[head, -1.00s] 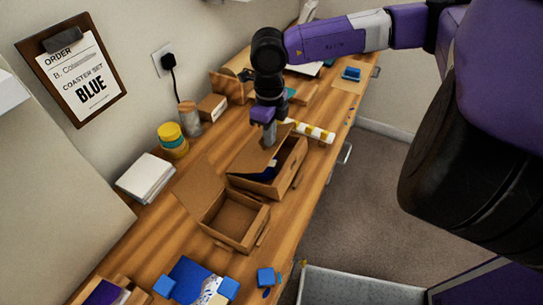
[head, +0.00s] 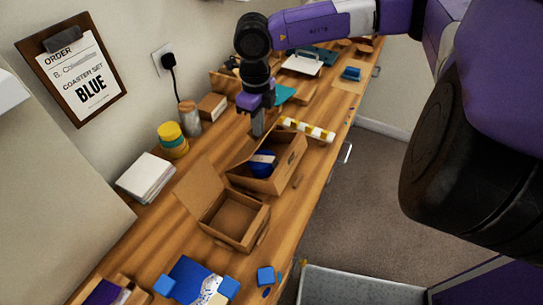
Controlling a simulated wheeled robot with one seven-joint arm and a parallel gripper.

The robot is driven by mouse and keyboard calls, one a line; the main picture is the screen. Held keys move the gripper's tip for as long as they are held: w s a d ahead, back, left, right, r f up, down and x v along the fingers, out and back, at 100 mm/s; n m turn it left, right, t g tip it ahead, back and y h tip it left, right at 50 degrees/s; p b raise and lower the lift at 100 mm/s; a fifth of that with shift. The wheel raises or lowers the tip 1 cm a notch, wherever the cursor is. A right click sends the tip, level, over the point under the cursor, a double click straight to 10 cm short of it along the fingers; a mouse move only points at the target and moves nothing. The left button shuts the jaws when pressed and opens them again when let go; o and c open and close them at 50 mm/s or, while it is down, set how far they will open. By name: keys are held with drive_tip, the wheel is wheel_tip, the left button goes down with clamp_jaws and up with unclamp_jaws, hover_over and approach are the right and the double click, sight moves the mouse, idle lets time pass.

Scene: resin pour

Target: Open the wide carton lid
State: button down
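A brown carton (head: 267,184) stands mid-table with its top open, and a dark blue item with a pale band (head: 262,163) lies inside. Its lid (head: 239,149) is swung back toward the wall side, tilted up. My gripper (head: 257,133) points down at the far side of this carton, close to the lid; I cannot tell if they touch. Its grey fingers appear together with nothing between them. A second brown carton (head: 232,219) stands nearer, empty, with its lid (head: 201,184) raised.
A yellow-and-white striped bar (head: 307,130) lies beyond the carton. Blue pieces (head: 265,277) lie at the near end. A grey bin (head: 360,285) stands below the table edge.

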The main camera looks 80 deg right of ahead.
drive_tip(key=shift+w+d+r+b, duration=0.15)
drive_tip(key=shift+w+d, duration=0.05)
drive_tip(key=shift+w, duration=0.5)
drive_tip(key=shift+w+d+r+b, duration=0.15)
drive_tip(key=shift+w+b, duration=0.05)
drive_tip(key=shift+w, duration=0.45)
drive_tip(key=shift+w+d+r+b, duration=0.15)
drive_tip(key=shift+w+d, duration=0.05)
drive_tip(key=shift+w, duration=0.5)
drive_tip(key=w+d+f+b, duration=0.1)
drive_tip(key=w+b, duration=0.2)
drive_tip(key=w, duration=0.3)
drive_tip(key=shift+w+d+f, duration=0.2)
drive_tip(key=shift+d+f, duration=0.05)
drive_tip(key=shift+f, duration=0.05)
wheel_tip(320, 180, up, 9)
drive_tip(key=p, duration=0.4)
idle(1.0)
